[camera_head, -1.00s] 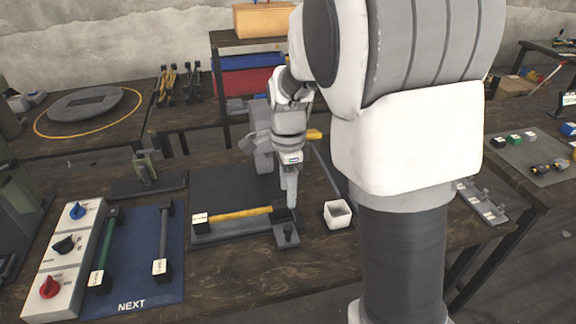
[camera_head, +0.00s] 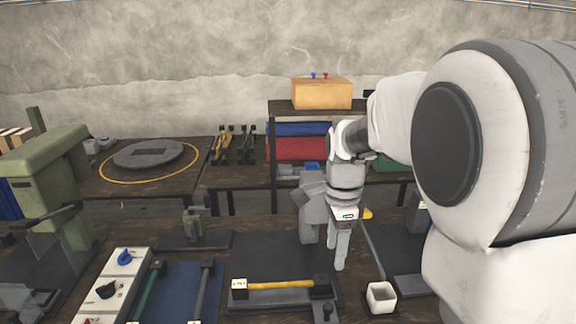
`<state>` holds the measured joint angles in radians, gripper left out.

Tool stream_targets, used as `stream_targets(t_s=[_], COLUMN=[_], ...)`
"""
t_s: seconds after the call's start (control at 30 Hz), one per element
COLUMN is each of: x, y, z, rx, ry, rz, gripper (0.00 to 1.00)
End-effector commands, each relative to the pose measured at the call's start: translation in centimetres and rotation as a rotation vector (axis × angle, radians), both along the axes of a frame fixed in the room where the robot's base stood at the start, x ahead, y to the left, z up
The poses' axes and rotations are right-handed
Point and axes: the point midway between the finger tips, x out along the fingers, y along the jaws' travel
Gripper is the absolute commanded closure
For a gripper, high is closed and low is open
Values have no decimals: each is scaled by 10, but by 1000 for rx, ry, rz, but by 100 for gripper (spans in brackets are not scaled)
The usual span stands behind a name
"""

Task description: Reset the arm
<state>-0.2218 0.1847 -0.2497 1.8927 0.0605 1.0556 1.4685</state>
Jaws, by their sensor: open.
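My gripper (camera_head: 339,252) points down above the dark mat behind the yellow-handled tool. Its two fingers look a little apart, with nothing seen between them. My white and grey arm fills the right side of the view and hides part of the bench there.
The yellow-handled tool (camera_head: 281,284) lies on a dark plate. A white open cup (camera_head: 381,297) stands to its right. A blue mat (camera_head: 183,291) with two bars and a white knob panel (camera_head: 112,288) lie to the left. A green press (camera_head: 50,170) stands at far left.

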Motion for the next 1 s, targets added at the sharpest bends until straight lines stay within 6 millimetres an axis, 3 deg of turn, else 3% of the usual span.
stream_targets(t_s=[0.3,0.5,0.8,1.0], x=[-61,-106,-167,-186], y=[-1,-1,-1,-1], z=[60,86,100,99], rx=[3,-70,-270,-370], ry=[-163,-272,-373,-385], rz=[463,806,1278,1449], gripper=[39,39,39,39])
